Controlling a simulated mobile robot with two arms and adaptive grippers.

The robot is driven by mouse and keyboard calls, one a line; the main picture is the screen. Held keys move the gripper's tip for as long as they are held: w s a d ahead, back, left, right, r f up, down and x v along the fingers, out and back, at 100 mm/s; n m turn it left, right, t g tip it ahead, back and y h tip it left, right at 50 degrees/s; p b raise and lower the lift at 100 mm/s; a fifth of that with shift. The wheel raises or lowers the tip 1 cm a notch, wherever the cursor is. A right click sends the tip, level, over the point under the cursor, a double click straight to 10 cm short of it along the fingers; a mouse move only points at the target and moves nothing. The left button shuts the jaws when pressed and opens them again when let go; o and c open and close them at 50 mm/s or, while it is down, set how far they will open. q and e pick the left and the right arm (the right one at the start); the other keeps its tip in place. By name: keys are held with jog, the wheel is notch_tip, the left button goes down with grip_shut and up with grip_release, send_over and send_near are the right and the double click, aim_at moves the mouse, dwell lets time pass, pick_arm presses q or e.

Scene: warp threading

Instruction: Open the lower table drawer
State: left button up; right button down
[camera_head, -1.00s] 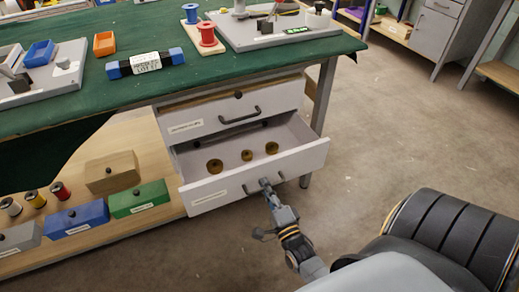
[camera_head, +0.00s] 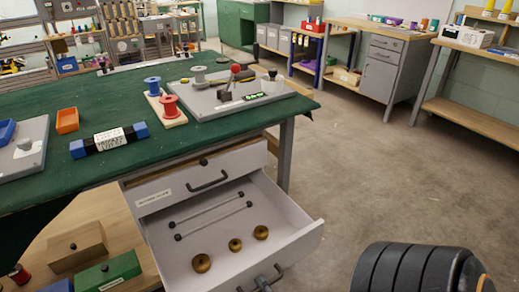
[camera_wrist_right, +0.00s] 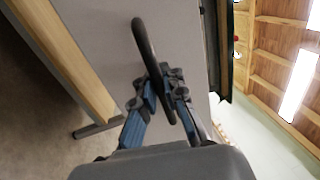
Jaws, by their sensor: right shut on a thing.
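The lower table drawer (camera_head: 307,243) is grey and stands well open below the upper drawer (camera_head: 160,198), which looks shut. Inside it lie two thin grey rods (camera_head: 210,215) with dark ends and three brass rings (camera_head: 235,245). My right gripper (camera_head: 263,283) is at the drawer's front, at the bottom edge of the head view. In the right wrist view, my right gripper (camera_wrist_right: 166,88) is shut on the dark curved handle (camera_wrist_right: 144,42) of the grey drawer front. My left gripper is not in view.
Boxes (camera_head: 78,247) stand on the shelf below, left of the drawer. The floor (camera_head: 390,180) to the right is clear.

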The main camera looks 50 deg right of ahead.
jog(key=shift+f, duration=0.2)
jog(key=c, duration=1.7)
grip_release()
jog(key=shift+r, duration=0.1)
jog(key=v, duration=1.2)
jog(key=shift+s, duration=0.1)
